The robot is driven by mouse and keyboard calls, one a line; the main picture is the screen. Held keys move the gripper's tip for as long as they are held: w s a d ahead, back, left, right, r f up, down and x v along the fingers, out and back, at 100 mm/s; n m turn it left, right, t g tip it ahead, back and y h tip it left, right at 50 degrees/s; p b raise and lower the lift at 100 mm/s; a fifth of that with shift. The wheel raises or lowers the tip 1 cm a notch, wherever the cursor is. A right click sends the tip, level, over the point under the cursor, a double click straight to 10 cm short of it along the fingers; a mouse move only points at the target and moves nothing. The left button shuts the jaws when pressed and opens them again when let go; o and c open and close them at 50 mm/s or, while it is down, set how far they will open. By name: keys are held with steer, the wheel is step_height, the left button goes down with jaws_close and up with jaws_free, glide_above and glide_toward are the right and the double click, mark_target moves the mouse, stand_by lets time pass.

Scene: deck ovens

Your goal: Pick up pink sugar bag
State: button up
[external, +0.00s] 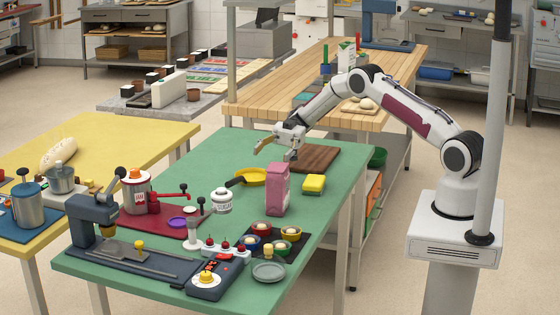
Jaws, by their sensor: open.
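The pink sugar bag (277,190) stands upright on the green table (215,165), right of the table's middle. My gripper (274,151) is above the table, just above and behind the bag in the picture. It is open, with nothing seen between its fingers, and looks apart from the bag. The exact gap between gripper and bag cannot be told from this one view.
A yellow sponge (314,184) lies right of the bag. A white jar (221,201) and a yellow pan (250,176) are to its left. Small bowls (262,229) stand in front. A brown board (318,157) lies behind. The table's right edge is near.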

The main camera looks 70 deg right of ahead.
mark_target(280, 163)
steer(key=s+f+g, duration=0.2)
steer(key=s, duration=0.1)
steer(key=shift+f+y, duration=0.2)
steer(key=shift+y, duration=0.1)
steer(key=shift+a, duration=0.1)
steer(key=shift+s+a, duration=0.1)
steer(key=shift+a, duration=1.05)
steer(key=shift+a, duration=0.15)
steer(key=shift+s+a+f, duration=0.1)
steer(key=shift+s+a, duration=0.1)
steer(key=shift+a, duration=0.45)
steer(key=shift+s+a+f, duration=0.1)
steer(key=shift+s+a, duration=0.1)
steer(key=shift+a, duration=0.4)
steer(key=shift+s+a, duration=0.15)
steer(key=shift+a, duration=1.05)
